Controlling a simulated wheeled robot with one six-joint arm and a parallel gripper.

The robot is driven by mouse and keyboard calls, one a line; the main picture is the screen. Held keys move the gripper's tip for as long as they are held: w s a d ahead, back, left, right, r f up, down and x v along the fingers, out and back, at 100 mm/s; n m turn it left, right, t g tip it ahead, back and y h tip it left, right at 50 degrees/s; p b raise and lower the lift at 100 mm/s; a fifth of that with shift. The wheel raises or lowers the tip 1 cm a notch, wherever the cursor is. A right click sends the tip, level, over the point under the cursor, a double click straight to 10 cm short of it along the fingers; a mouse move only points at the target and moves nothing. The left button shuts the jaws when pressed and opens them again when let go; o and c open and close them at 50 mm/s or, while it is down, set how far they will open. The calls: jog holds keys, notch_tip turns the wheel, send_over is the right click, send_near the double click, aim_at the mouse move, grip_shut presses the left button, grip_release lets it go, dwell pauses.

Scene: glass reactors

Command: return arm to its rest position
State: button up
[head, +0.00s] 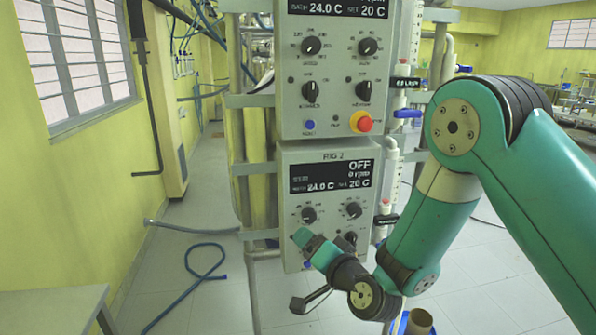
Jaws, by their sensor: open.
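My teal arm comes in from the right edge and bends down to the lower middle of the head view. My gripper (306,301) is at its end, small and dark, below the lower control box. It is open, and I see nothing held in it. The lower control box (297,163), marked RIG 2, stands behind my wrist. Its display reads OFF, 0 rpm, 24.0 C and 20 C.
The upper control box (335,95) has knobs, a blue button and a red button (361,121). Blue-handled valves (407,114) and pipes stand right of it. A blue hose (207,272) lies on the floor. A grey table (55,312) is at lower left, a brown cylinder (419,322) at bottom.

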jog(key=s+a+r+n+g+y, duration=0.2)
jog(key=s+r+n+g, duration=0.6)
jog(key=s+r, duration=0.25)
jog(key=s+d+r+n+g+h, duration=0.1)
jog(key=s+d+g+h, duration=0.2)
jog(key=s+d, duration=0.3)
jog(key=s+d+n+g+h, duration=0.2)
jog(key=s+d, duration=0.4)
jog(key=s, duration=0.8)
jog(key=shift+d+r+g+h, duration=0.4)
jog(key=shift+g+h, duration=0.1)
jog(key=shift+g, duration=0.4)
